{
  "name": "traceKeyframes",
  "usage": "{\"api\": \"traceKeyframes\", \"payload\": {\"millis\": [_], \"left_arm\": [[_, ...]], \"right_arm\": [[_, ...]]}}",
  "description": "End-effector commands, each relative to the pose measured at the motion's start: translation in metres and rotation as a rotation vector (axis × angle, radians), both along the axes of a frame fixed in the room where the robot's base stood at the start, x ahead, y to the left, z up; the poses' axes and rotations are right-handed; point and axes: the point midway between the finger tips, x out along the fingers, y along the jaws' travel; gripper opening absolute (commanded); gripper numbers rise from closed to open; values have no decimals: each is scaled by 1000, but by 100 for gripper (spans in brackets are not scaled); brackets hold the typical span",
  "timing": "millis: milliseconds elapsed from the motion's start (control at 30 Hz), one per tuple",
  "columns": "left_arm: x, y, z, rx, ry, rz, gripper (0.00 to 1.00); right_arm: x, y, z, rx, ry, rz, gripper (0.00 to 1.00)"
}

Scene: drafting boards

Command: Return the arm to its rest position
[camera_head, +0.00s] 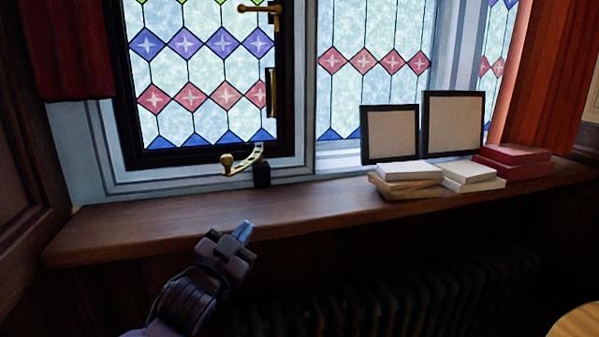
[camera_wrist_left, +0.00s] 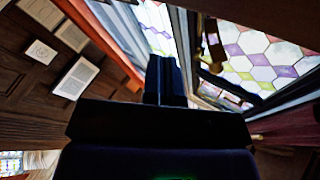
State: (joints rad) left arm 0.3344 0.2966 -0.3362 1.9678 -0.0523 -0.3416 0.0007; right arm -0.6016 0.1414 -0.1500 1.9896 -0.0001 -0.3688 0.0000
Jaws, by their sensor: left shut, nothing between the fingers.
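My left gripper (camera_head: 242,232) is in the lower middle of the head view, in front of the front edge of the wooden window sill (camera_head: 215,219). Its fingers are together with nothing between them, pointing up and slightly right. My left arm comes in from the bottom. In the left wrist view the shut fingers (camera_wrist_left: 165,80) show dark in the middle, above the dark gripper body. My right gripper does not show in either view.
A stained-glass window (camera_head: 200,70) with a brass handle (camera_head: 242,160) stands behind the sill. White books (camera_head: 408,172), red books (camera_head: 514,160) and two dark frames (camera_head: 389,134) (camera_head: 453,124) are on the sill's right. A dark radiator (camera_head: 400,295) is below. The sill's left half is clear.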

Motion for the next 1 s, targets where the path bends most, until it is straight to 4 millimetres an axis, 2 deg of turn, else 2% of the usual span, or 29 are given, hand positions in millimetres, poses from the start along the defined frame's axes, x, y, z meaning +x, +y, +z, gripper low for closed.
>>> {"api": "traceKeyframes", "payload": {"millis": [33,100,267,467,767,1000], "left_arm": [[-4,10,-20,-16,47,19,0],[-9,23,-44,-35,100,46,0],[-27,51,-97,-78,218,104,0],[-59,85,-161,-124,350,181,0],[-128,130,-251,-165,539,306,0],[-199,157,-315,-182,696,400,0]], "right_arm": [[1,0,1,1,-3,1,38],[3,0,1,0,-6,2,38],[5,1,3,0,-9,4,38],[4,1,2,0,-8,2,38],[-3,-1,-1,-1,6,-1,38],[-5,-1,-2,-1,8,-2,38]]}}
